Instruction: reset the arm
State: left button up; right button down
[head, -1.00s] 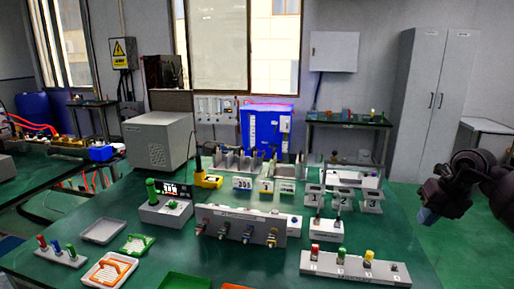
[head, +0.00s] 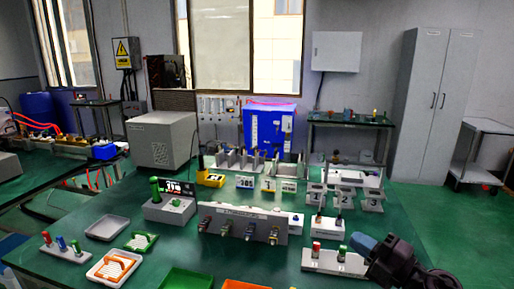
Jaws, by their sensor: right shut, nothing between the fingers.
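My left gripper is not in view.
The green table (head: 110,262) holds a grey panel with several switches (head: 243,227), a box with a green handle (head: 168,208), numbered stands (head: 344,202) and trays (head: 107,228). A grey cabinet (head: 436,105) and a trolley (head: 484,150) stand at the right, with open floor before them.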

jog(key=s+d+f+m+h, duration=0.55)
jog(key=m+h, duration=0.35)
jog(key=m, duration=0.2)
jog(key=s+d+f+m+h, duration=0.4)
jog(key=s+f+m+h, duration=0.35)
jog(key=m, duration=0.35)
jog(key=s+a+f+m+g+y, duration=0.15)
jog(key=s+f+g, duration=0.3)
jog(key=s, duration=0.45)
jog(key=s+a+f+m+g, duration=0.25)
jog(key=s+g, duration=0.35)
jog(key=s, duration=0.4)
pick_arm(q)
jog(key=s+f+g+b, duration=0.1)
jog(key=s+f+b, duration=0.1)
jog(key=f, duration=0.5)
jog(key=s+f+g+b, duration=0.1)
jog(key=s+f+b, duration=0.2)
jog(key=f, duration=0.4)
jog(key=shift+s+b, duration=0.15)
jog(key=shift+b, duration=0.3)
pick_arm(e)
jog(key=w+f+t, duration=0.3)
jog(key=w+f, duration=0.1)
jog(key=f, duration=0.4)
jog(key=w+f+n+t+y, duration=0.1)
jog(key=w+f+t, duration=0.3)
jog(key=f, duration=0.3)
jog(key=shift+a+f+n, duration=0.3)
jog(key=shift+f, duration=0.1)
